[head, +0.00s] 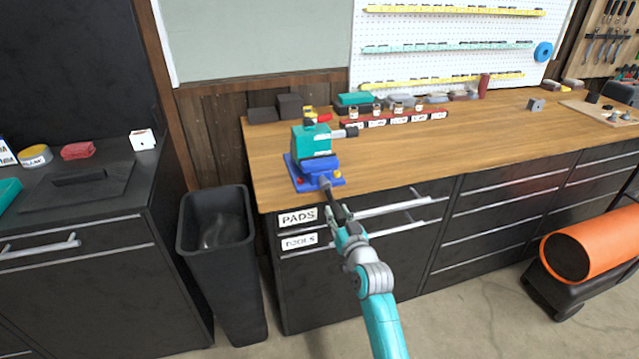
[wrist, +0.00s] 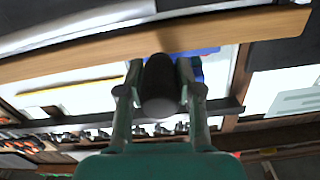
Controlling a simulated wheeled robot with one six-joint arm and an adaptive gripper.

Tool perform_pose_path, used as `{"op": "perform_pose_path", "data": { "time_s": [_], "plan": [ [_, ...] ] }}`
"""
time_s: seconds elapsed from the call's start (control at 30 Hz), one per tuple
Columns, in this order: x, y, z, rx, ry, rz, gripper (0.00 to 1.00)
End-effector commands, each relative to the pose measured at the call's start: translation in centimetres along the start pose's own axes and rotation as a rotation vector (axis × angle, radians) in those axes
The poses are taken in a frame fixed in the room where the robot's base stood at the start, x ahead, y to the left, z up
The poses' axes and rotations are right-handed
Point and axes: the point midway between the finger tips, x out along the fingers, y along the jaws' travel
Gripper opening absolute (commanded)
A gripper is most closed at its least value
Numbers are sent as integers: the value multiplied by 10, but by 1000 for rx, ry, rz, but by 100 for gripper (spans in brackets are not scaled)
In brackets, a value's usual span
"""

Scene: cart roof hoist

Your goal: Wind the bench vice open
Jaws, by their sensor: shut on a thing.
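The bench vice has a teal body (head: 310,141) on a blue base (head: 314,172) at the front left corner of the wooden bench. A dark handle (head: 338,211) sticks out from its front, past the bench edge. My gripper (head: 343,222) is at this handle, just in front of the drawers. In the wrist view my gripper (wrist: 159,82) has its two fingers on either side of the handle's dark rounded end (wrist: 160,95), shut on it. Part of the blue base (wrist: 208,52) shows behind. The gap between the vice jaws is too small to judge.
The wooden bench top (head: 420,150) is mostly clear right of the vice. Dark drawers with a long handle (head: 395,208) stand close to my gripper. A black bin (head: 215,225) is at the left, and an orange cylinder (head: 590,245) lies at the right.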

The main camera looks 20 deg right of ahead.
Motion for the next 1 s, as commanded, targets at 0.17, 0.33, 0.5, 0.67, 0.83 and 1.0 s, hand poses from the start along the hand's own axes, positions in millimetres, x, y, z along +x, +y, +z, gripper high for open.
{"op": "perform_pose_path", "data": {
  "time_s": [0.17,0.33,0.5,0.67,0.83,1.0],
  "plan": [
    [1,17,-24,0,21,0,7],
    [1,22,-26,-1,18,-2,6],
    [1,21,-25,0,15,-3,6],
    [1,23,-29,0,14,-3,6],
    [1,31,-47,-1,16,-2,6],
    [0,34,-55,1,12,-4,6]
  ]
}}
